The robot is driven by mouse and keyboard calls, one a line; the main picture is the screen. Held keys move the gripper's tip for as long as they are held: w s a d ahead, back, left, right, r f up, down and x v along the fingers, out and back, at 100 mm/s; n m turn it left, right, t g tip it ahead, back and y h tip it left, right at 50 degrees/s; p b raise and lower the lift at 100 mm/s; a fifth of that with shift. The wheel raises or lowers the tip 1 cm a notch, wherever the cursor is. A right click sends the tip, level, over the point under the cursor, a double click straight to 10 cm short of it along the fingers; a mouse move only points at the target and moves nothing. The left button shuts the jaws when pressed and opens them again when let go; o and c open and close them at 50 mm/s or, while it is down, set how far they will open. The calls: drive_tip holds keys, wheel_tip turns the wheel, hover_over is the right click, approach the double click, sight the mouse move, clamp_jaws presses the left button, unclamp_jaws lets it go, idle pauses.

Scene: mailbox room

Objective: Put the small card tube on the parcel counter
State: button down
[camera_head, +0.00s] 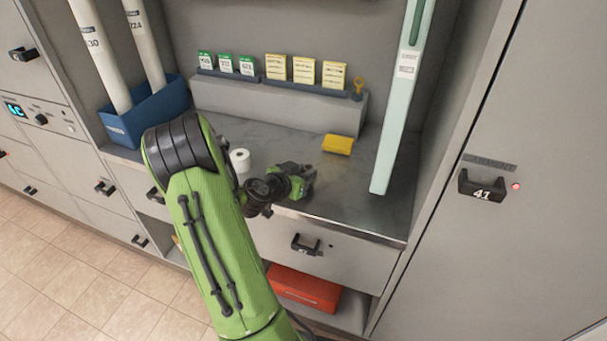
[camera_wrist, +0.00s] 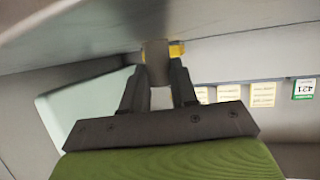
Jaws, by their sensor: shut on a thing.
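In the wrist view my gripper (camera_wrist: 157,75) is shut on a short grey-brown piece, which I take for the small card tube (camera_wrist: 156,62). In the head view my gripper (camera_head: 302,175) is over the front part of the grey metal parcel counter (camera_head: 262,138). The held tube is hidden there behind the gripper. The counter surface fills the top of the wrist view, close to the tube's end. I cannot tell whether the tube touches it.
A yellow box (camera_head: 338,144) lies on the counter behind my gripper; a white roll (camera_head: 240,160) stands left of it. A tall pale-green box (camera_head: 398,120) stands right. A blue bin (camera_head: 150,120) holds long white tubes. Label cards line the back ledge (camera_head: 290,100).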

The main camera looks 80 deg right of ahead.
drive_tip(key=shift+f, duration=0.2)
drive_tip(key=c, duration=0.9)
unclamp_jaws()
drive_tip(key=shift+r, duration=0.1)
drive_tip(key=shift+r, duration=0.15)
drive_tip(key=w+a+r+n+t+y, duration=0.2)
drive_tip(key=w+a+n, duration=0.15)
drive_tip(key=a, duration=0.55)
drive_tip(key=w+a+r+n+t+y+p, duration=0.1)
drive_tip(key=w+a+r+n+t+y, duration=0.3)
drive_tip(key=a, duration=0.6)
drive_tip(key=w+a+r+n+t+y, duration=0.1)
drive_tip(key=w+a, duration=0.4)
drive_tip(key=a, duration=0.4)
drive_tip(key=s+a+r+n+t+y, duration=0.1)
drive_tip(key=a+r+n+y, duration=0.1)
drive_tip(key=a+n, duration=0.2)
drive_tip(key=s+a+r+n+t+y, duration=0.1)
drive_tip(key=s+a+r+n+y, duration=0.1)
drive_tip(key=a+n, duration=0.3)
drive_tip(key=s+a+r+n+t+y, duration=0.1)
drive_tip(key=a+n, duration=0.3)
drive_tip(key=a, duration=0.5)
drive_tip(key=shift+s+a+r+y, duration=0.15)
drive_tip(key=shift+s+r+y, duration=0.3)
drive_tip(key=shift+r, duration=0.15)
